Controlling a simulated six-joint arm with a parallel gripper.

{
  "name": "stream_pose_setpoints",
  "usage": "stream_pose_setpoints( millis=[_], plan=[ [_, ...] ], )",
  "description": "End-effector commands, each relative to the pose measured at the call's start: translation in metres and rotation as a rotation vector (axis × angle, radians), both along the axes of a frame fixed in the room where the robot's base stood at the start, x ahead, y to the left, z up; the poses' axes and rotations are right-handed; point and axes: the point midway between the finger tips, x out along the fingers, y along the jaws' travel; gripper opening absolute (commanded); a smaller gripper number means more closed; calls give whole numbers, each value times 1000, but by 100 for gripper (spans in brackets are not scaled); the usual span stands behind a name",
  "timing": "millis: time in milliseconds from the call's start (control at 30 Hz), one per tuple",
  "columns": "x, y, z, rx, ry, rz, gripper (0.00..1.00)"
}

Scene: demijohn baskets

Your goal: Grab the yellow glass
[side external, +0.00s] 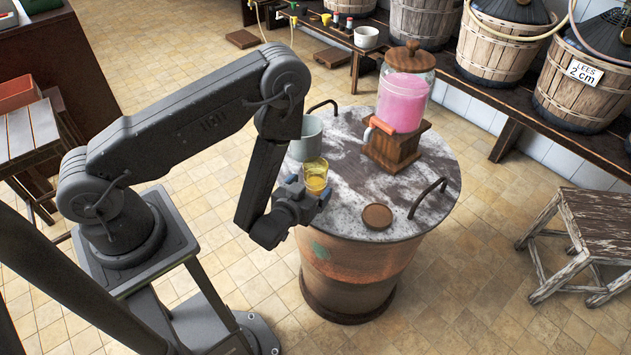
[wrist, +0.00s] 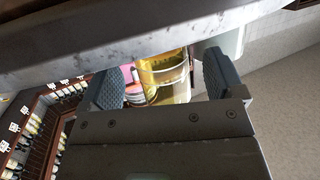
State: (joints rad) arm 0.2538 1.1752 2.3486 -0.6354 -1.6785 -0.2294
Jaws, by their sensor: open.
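The yellow glass (side external: 315,175) stands at the near left edge of the round barrel table (side external: 345,195). My gripper (side external: 312,196) is at the table's edge, right by the glass. The front part of the gripper hides the lower part of the glass in the side view.
A pink-filled jar (side external: 402,100) sits on a wooden stand (side external: 396,150) farther back. A wooden disc (side external: 377,216) lies right of the glass. Metal handles (side external: 428,196) rise from the tabletop's rim.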

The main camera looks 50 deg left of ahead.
Motion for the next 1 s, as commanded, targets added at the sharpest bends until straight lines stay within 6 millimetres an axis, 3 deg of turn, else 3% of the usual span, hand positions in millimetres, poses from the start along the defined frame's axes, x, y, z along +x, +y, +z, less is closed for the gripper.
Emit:
stream_pose_setpoints(
  millis=[200, 500, 1000],
  plan=[
    [28, 12, -6, 0, -1, 3, 88],
    [32, 14, -7, 1, 2, 0, 88],
    [32, 13, -7, 1, 0, 0, 41]
  ],
)
